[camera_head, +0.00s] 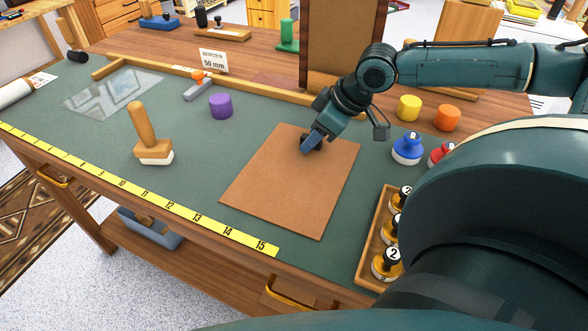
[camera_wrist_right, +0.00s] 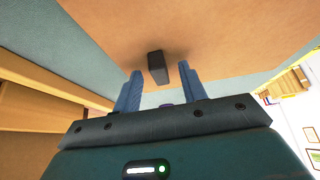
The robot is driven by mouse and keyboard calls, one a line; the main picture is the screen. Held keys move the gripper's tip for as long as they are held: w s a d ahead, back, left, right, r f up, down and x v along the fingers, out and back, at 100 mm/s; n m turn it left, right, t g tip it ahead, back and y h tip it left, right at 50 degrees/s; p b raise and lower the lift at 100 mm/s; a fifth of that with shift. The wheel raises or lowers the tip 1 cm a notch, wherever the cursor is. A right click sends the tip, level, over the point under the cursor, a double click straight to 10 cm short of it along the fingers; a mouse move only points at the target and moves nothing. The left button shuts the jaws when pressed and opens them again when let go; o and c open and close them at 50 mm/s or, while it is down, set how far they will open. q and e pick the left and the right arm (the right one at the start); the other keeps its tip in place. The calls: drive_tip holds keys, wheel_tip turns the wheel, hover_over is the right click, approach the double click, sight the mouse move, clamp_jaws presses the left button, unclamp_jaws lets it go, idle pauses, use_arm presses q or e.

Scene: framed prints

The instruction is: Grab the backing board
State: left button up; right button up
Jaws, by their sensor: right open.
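The backing board (camera_head: 285,190) is a flat brown rectangle lying on the green work mat (camera_head: 195,185). In the right wrist view the board (camera_wrist_right: 230,35) fills the upper middle. A small dark block (camera_wrist_right: 157,66) stands up from its surface. My right gripper (camera_head: 310,145) is over the far part of the board, pointing down. In the wrist view its two blue fingers (camera_wrist_right: 160,80) are apart, with the dark block showing between their tips. I cannot tell whether either finger touches it. My left gripper is not in view.
A wooden tray (camera_head: 368,248) with several numbered bottles stands right of the board. Blue (camera_head: 407,150) and red knobbed pieces are near it. A wooden-handled tool (camera_head: 150,140) and purple cylinder (camera_head: 221,106) stand left. A yellow ruler (camera_head: 150,195) runs along the front edge.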

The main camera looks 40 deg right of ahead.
clamp_jaws()
idle(0.5)
